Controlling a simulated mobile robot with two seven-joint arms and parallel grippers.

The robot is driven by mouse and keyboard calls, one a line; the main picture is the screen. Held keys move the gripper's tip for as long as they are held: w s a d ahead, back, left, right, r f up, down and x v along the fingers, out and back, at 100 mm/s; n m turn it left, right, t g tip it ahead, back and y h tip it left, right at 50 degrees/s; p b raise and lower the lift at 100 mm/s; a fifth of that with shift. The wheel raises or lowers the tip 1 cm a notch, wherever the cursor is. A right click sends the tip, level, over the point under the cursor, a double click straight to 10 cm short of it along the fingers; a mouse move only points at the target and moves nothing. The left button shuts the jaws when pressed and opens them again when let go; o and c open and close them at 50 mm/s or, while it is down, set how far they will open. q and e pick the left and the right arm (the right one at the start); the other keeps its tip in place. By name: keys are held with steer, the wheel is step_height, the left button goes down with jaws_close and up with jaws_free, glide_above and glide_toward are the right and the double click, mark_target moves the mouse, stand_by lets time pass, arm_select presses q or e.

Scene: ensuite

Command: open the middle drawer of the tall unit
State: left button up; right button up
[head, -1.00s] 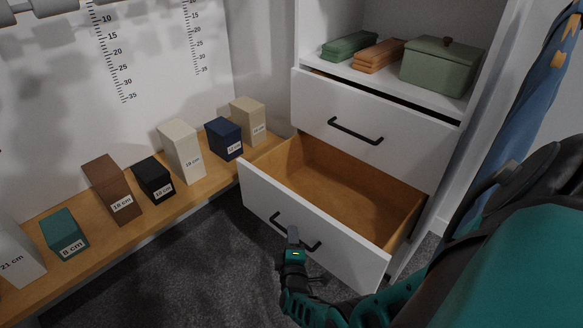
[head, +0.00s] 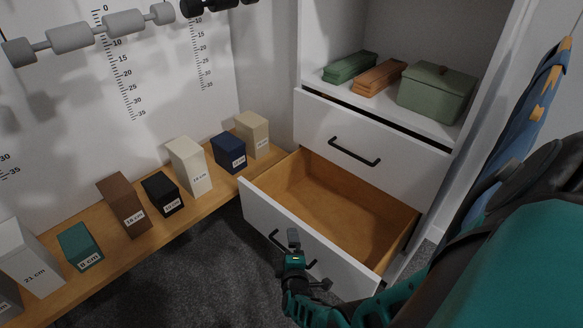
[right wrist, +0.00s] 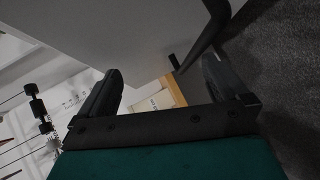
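The tall white unit (head: 306,50) stands at the back right in the head view. Its upper drawer (head: 400,158) has a black handle (head: 354,151) and looks shut or nearly so. The drawer below it (head: 340,200) is pulled well out, showing an empty wooden inside. Its black handle (head: 274,237) is on the white front. My right gripper (head: 306,260) is at this handle. In the right wrist view its two fingers (right wrist: 163,92) are wide apart, with a dark bar, likely the handle (right wrist: 202,42), beyond them near the right finger. My left gripper is out of view.
Several labelled blocks, including a brown one (head: 122,207), stand on a wooden bench (head: 150,240) at the left. A green box (head: 436,92) and folded items (head: 378,78) sit on the unit's shelf. Blue cloth (head: 520,120) hangs at right. Grey carpet is clear below.

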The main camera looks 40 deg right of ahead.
steer(key=r+p, duration=0.1)
steer(key=r, duration=0.2)
steer(key=d+r+t+h+p, duration=0.1)
steer(key=r, duration=0.3)
steer(key=d+r+h+p, duration=0.1)
steer(key=r, duration=0.2)
steer(key=shift+w+r+p, duration=0.15)
steer(key=shift+w+p, duration=0.15)
steer(key=shift+w, duration=0.1)
steer(key=c, duration=0.7)
arm_select(q)
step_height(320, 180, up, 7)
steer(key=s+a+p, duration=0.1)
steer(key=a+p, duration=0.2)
steer(key=p, duration=0.2)
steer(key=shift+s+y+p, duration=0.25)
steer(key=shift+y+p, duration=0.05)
arm_select(e)
steer(key=shift+m, duration=0.3)
step_height(320, 180, up, 5)
steer(key=shift+a+r, duration=0.1)
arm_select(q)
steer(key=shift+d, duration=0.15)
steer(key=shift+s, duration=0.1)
